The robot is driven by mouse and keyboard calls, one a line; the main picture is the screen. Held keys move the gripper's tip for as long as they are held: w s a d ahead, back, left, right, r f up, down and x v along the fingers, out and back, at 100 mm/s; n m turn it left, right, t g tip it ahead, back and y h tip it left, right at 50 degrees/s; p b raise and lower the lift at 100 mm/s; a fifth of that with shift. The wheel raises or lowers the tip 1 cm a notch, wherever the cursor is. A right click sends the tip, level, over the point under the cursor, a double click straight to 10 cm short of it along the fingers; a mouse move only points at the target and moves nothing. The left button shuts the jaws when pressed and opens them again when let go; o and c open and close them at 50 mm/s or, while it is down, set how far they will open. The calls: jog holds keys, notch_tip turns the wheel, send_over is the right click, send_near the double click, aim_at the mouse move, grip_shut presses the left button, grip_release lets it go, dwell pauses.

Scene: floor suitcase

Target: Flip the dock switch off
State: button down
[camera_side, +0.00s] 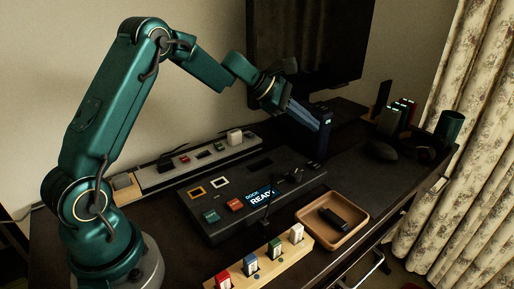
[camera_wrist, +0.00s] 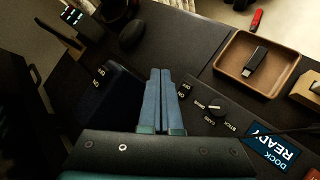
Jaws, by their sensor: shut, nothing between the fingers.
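The dock is a dark panel (camera_side: 222,227) with a lit display (camera_side: 262,197) reading DOCK READY. The display also shows in the wrist view (camera_wrist: 272,152). My gripper (camera_side: 322,119) is shut and empty, over the dock's far right end. In the wrist view its two blue fingers (camera_wrist: 160,72) lie together, left of the switch. Whether they touch anything is unclear.
A dial (camera_wrist: 216,110) marked DRIVE, CARD and STICK is right of the switch. A dark blue upright box (camera_side: 323,145) stands beside my fingertips. A wooden tray (camera_side: 305,213) holds a black stick (camera_side: 332,219). A wooden block with coloured sticks (camera_side: 233,276) is in front.

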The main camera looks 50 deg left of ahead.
aim_at(309, 165)
jog(key=shift+d+f, duration=0.25)
jog(key=shift+f, duration=1)
jog(key=shift+d+f, duration=0.2)
jog(key=shift+f, duration=1.05)
jog(key=shift+d+f, duration=0.25)
jog(key=shift+f, duration=1)
jog(key=shift+d+f, duration=0.1)
jog(key=shift+f, duration=0.3)
jog(key=shift+f, duration=0.25)
jog(key=shift+r, duration=0.1)
jog(key=shift+r, duration=0.6)
jog(key=shift+a+r, duration=0.2)
jog(key=shift+r, duration=0.6)
jog(key=shift+a+r, duration=0.2)
jog(key=shift+r, duration=0.65)
jog(key=shift+a+r, duration=0.2)
jog(key=shift+r, duration=0.6)
